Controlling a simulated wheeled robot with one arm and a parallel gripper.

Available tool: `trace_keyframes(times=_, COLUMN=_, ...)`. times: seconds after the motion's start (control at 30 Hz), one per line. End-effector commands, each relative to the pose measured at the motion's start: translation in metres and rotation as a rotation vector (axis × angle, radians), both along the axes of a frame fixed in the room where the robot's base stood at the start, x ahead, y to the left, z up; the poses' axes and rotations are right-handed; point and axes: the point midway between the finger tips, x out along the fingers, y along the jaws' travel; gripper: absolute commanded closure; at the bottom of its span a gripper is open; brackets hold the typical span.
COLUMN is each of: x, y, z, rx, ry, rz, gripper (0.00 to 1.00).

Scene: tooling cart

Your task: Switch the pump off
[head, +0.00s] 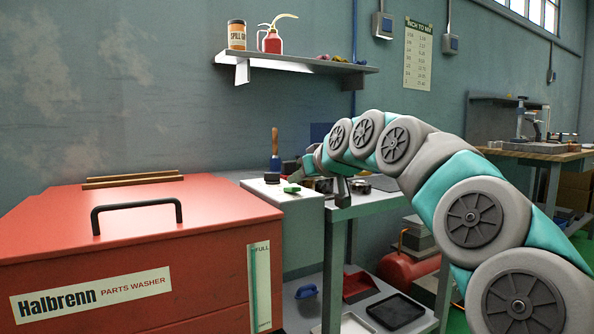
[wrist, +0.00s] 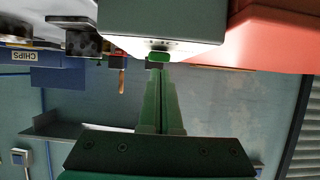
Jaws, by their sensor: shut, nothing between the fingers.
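A pale grey box (head: 258,189) stands just right of the red parts washer (head: 130,235). A small green piece, which looks like a switch (head: 292,189), shows on its top. The wrist view, which is upside down, shows a green switch (wrist: 158,57) at the box's edge, with a dark round mark beside it. My gripper (wrist: 161,82) is shut and empty, its fingertips pointing at the green switch and very close to it. I cannot tell whether they touch it. In the head view my gripper (head: 299,177) is small and partly hidden by my arm.
A dark block (head: 271,179) sits on the box. A wooden-handled tool (head: 275,150) stands behind it. The washer has a black handle (head: 136,208). A wall shelf (head: 300,64) with a can and a red oiler hangs above. A blue CHIPS bin (wrist: 55,77) shows in the wrist view.

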Motion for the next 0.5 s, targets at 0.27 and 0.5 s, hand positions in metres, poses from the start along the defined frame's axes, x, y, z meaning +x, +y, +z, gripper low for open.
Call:
trace_keyframes(times=0.27, x=-0.0004, y=-0.0004, z=-0.0031, rx=-0.001, ry=-0.002, rz=-0.001, gripper=1.0)
trace_keyframes(times=0.5, x=-0.0006, y=-0.0008, z=-0.0065, rx=0.009, ry=-0.016, rz=-0.001, gripper=1.0)
